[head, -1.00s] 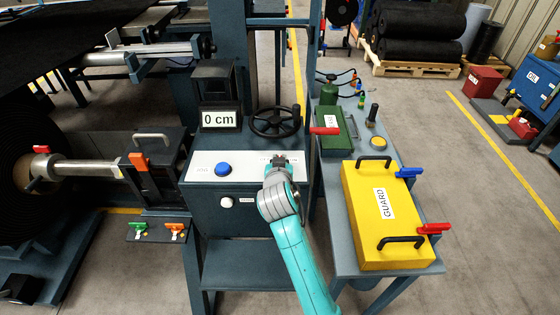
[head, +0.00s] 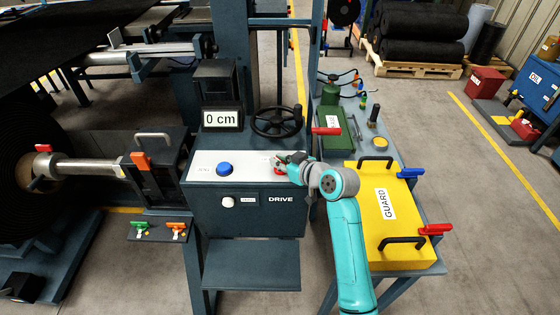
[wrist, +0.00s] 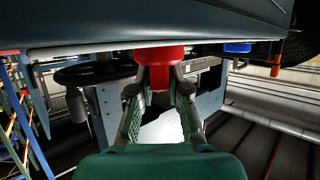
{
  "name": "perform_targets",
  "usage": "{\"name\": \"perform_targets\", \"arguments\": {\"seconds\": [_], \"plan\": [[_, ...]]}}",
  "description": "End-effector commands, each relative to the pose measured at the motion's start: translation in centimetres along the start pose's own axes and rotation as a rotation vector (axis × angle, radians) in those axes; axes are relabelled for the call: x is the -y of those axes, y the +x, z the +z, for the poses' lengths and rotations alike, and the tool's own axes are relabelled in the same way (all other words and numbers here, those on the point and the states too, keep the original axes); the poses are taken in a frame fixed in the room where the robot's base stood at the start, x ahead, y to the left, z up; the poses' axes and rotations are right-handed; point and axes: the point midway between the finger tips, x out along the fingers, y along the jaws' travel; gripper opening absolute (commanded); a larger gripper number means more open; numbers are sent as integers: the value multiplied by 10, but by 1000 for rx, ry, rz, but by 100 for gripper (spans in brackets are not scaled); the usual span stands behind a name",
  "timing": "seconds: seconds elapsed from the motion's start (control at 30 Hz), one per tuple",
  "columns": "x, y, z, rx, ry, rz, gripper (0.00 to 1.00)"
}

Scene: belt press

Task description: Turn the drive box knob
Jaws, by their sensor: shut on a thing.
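The drive box (head: 245,215), a dark blue case marked DRIVE, stands in the middle of the head view with a pale top panel. A red knob (head: 279,169) sits at the right of that panel, partly hidden by my gripper (head: 284,164). In the wrist view the red knob (wrist: 158,62) is between the fingertips of my gripper (wrist: 160,88), which is shut on it. A blue button (head: 224,169) is at the panel's left. A small round white knob or lamp (head: 228,202) is on the box's front face.
A black handwheel (head: 276,122) and a 0 cm display (head: 221,118) stand just behind the panel. A yellow guard (head: 385,236) with black handles lies on the side table to the right, near my arm. An empty shelf (head: 250,265) is below the box.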

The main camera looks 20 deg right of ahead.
Motion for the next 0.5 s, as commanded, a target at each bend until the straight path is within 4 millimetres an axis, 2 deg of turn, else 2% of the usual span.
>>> {"name": "perform_targets", "arguments": {"seconds": [0.5], "plan": [[0, 1, 2, 5, -27, -66, 0]]}}
